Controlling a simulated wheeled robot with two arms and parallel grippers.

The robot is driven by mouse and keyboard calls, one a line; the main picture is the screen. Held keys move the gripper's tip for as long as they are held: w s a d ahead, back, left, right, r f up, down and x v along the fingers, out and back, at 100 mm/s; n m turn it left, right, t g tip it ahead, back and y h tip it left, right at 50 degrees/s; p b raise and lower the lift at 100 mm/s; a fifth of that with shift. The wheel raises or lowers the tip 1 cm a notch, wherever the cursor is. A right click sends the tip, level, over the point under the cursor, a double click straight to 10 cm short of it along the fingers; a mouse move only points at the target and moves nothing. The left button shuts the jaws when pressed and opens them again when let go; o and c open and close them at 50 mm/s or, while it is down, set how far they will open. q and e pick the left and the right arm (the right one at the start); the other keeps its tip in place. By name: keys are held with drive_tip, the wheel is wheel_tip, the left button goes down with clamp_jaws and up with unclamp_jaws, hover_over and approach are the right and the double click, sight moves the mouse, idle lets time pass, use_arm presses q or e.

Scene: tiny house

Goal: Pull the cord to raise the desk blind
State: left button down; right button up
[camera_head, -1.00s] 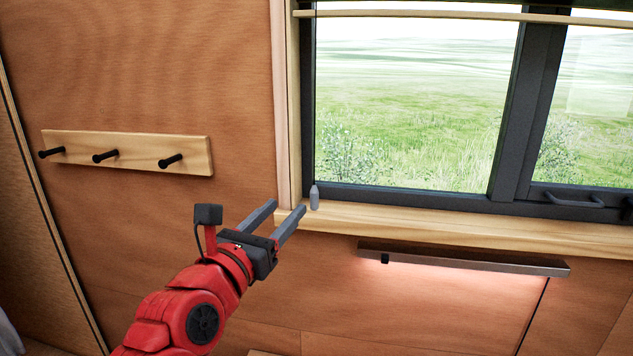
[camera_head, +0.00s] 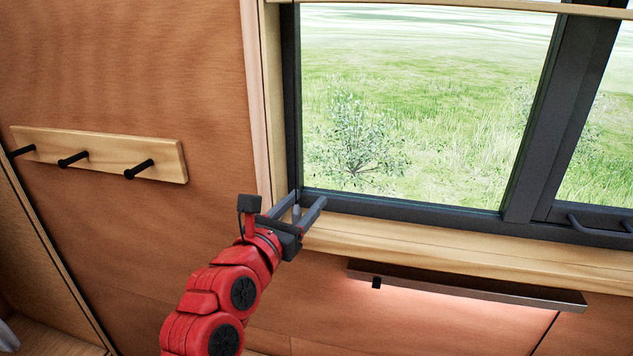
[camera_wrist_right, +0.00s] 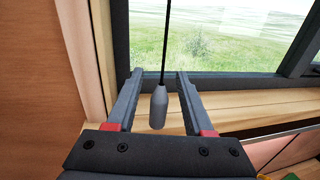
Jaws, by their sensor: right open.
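The cord's grey pull weight (camera_head: 296,213) hangs at the left end of the window, just above the sill. In the right wrist view the weight (camera_wrist_right: 158,107) hangs on a thin dark cord (camera_wrist_right: 166,45) between the two fingers. My right gripper (camera_head: 308,200) is open, with one finger on each side of the weight; it also shows in the right wrist view (camera_wrist_right: 158,78). I see a gap between weight and fingers on both sides. The blind's wooden bottom rail (camera_head: 420,4) is at the top edge of the head view. My left gripper is not in view.
The wooden window sill (camera_head: 430,243) runs right from the gripper, below the dark window frame (camera_head: 400,204). A lit lamp bar (camera_head: 470,286) is fixed beneath the sill. A peg rail (camera_head: 100,153) is on the wall at left.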

drive_tip(key=shift+w+d, duration=0.2)
drive_tip(key=shift+w, duration=0.2)
drive_tip(key=shift+s+a, duration=0.1)
drive_tip(key=shift+s, duration=0.05)
drive_tip(key=shift+c, duration=0.2)
clamp_jaws()
idle(0.8)
